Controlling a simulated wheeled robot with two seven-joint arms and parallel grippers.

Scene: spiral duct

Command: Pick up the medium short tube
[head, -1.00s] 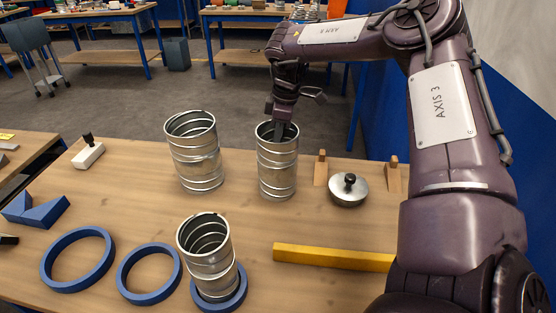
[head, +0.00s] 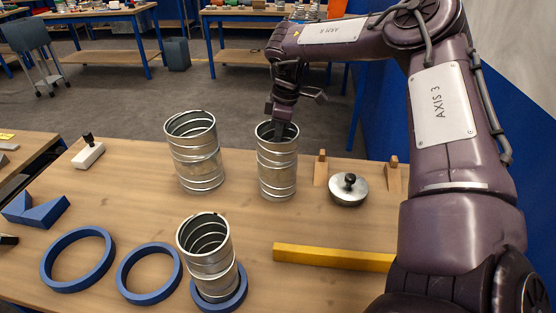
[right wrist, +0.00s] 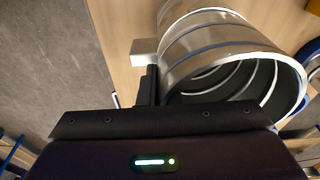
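Three open, ribbed metal tubes stand upright on the wooden workbench (head: 130,215). The middle-sized-looking tube (head: 278,172) is at the back centre. A wider tube (head: 195,158) stands to its left, and a narrower tube (head: 207,255) stands in a small blue ring at the front. My right gripper (head: 280,129) points down at the mouth of the back-centre tube, its dark fingertips at or inside the rim. Whether they close on the wall is hidden. The right wrist view shows a tube's open mouth (right wrist: 238,82) close by, but no clear grip. My left gripper is out of view.
Two blue rings (head: 77,259) (head: 149,273) lie at front left. A yellow bar (head: 332,257), a lidded metal piece with a black knob (head: 348,190) and wooden pegs (head: 320,168) are to the right. A white block (head: 88,155) sits at back left.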

